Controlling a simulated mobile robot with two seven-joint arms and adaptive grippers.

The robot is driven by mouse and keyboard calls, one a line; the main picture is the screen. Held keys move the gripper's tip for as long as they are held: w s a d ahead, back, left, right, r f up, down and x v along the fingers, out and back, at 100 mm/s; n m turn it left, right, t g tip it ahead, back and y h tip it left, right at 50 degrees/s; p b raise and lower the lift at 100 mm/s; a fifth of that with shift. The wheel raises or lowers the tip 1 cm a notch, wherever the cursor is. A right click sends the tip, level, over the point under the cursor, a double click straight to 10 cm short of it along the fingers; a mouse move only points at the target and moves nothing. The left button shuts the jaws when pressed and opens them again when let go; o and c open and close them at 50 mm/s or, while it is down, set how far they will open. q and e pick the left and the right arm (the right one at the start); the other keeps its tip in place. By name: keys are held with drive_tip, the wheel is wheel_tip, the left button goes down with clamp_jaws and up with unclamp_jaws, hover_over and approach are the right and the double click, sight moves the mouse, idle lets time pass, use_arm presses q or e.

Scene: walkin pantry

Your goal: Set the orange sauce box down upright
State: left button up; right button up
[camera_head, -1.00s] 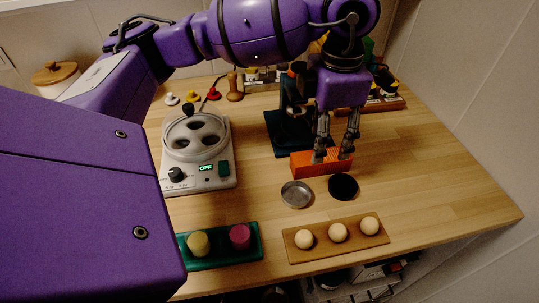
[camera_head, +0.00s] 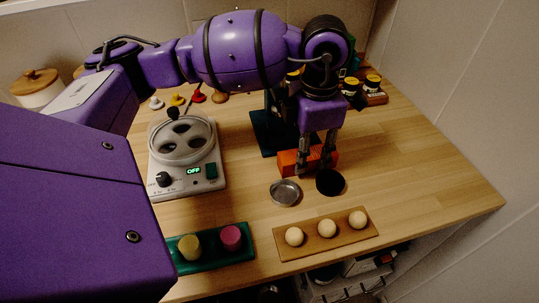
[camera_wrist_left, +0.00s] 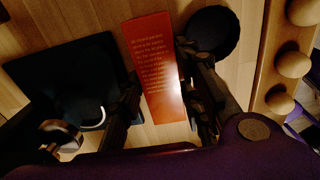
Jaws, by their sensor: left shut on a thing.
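The orange sauce box (camera_head: 290,161) lies on its side on the wooden worktop, its long side running left to right in the head view. In the left wrist view its printed face (camera_wrist_left: 150,50) is turned up toward the camera. My left gripper (camera_head: 316,168) points down with its fingers astride the box. It is shut on the box, and the fingers hide part of it. In the left wrist view the fingers (camera_wrist_left: 165,95) stand on either side of the box. I do not see my right gripper.
A dark green stand (camera_head: 268,135) is just behind the box. A silver dish (camera_head: 285,193) and a black disc (camera_head: 330,182) lie in front. A white appliance (camera_head: 205,185) stands left. A green tray (camera_head: 212,256) and a wooden ball board (camera_head: 310,243) lie nearer. The right worktop is clear.

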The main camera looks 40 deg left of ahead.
use_arm(q)
drive_tip(key=shift+r, duration=0.1)
clamp_jaws()
drive_tip(key=shift+r, duration=0.1)
